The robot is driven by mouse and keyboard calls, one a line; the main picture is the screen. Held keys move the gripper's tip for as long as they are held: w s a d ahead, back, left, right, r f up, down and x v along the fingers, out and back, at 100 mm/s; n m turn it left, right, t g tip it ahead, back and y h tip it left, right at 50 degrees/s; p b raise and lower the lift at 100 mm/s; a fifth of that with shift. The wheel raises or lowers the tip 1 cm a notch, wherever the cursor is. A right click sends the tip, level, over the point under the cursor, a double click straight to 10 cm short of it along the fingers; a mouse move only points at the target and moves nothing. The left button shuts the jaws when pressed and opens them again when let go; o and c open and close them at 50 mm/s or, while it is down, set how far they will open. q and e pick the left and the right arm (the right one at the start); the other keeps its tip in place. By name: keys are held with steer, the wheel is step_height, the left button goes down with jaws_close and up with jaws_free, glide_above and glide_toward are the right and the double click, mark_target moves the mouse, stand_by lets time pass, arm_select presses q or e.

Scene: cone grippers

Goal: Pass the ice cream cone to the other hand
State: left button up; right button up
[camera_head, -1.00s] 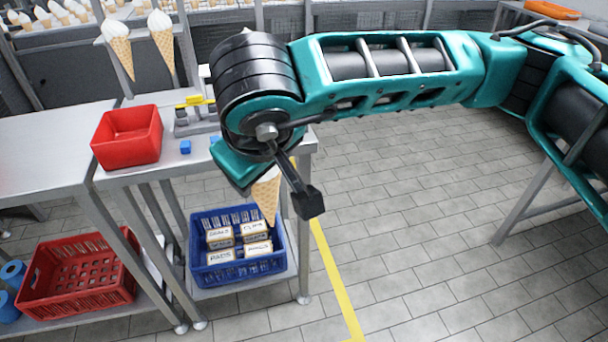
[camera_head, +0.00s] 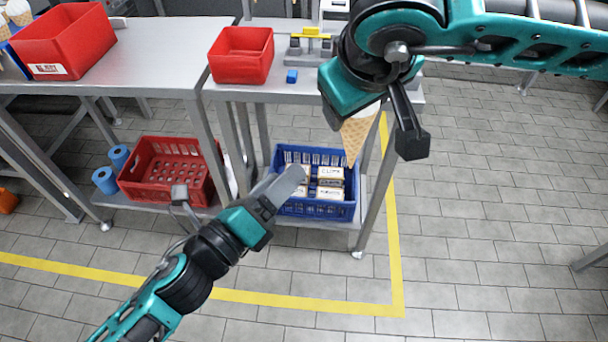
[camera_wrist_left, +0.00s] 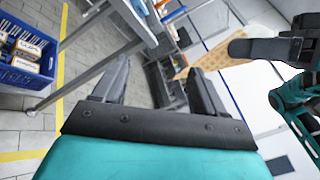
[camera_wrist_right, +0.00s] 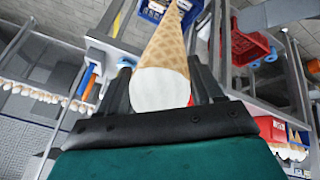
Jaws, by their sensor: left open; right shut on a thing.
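The ice cream cone has a tan waffle body (camera_head: 357,137) that hangs tip down below my right gripper (camera_head: 378,112) in the head view. The right wrist view shows its white ice cream end (camera_wrist_right: 160,88) between the two fingers, which are shut on it. My left gripper (camera_head: 284,188) is open and empty, lower and to the left of the cone, with a clear gap between them. In the left wrist view, the cone (camera_wrist_left: 208,57) lies beyond the open fingers, toward the upper right.
A blue crate (camera_head: 315,208) with several boxes stands on the lower shelf behind my left gripper. A red crate (camera_head: 165,190) sits lower left.

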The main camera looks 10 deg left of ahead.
mark_target(366, 132)
arm_select(q)
steer(key=s+d+r+m+g+h, duration=0.2)
steer(key=d+r+m+h, duration=0.3)
steer(key=m, duration=0.8)
steer(key=x, duration=1.1)
steer(key=shift+w+f, duration=0.2)
steer(key=shift+w, duration=0.1)
steer(key=c, duration=0.8)
steer(key=shift+c, duration=0.3)
arm_select(e)
steer(key=o, duration=0.9)
steer(key=shift+c, duration=0.2)
